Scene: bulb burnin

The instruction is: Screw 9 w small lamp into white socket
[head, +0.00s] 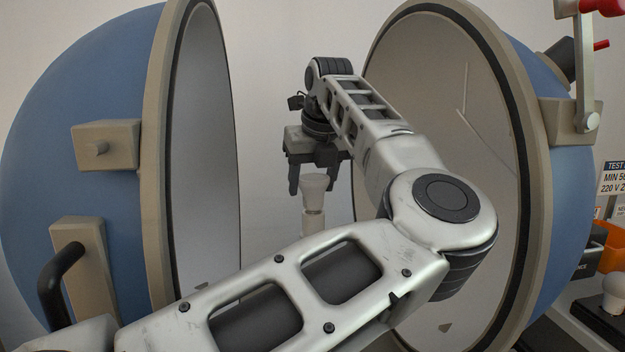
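A small pale lamp (314,184), wider at its top, stands upright on a white socket (313,223) between the two halves of the open sphere. How far it is screwed in cannot be told. My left gripper (314,186) points down over the lamp, with one dark finger to each side. Its fingers look spread, with slight gaps between them and the lamp. My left forearm and elbow cross in front and hide the lower part of the socket. My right gripper is out of view.
The blue sphere's left half (75,190) and right half (560,200) stand open with beige rims on either side of my arm. At the right edge are a sign (613,178), an orange bin (607,248) and another white bulb (613,288) in a dark holder.

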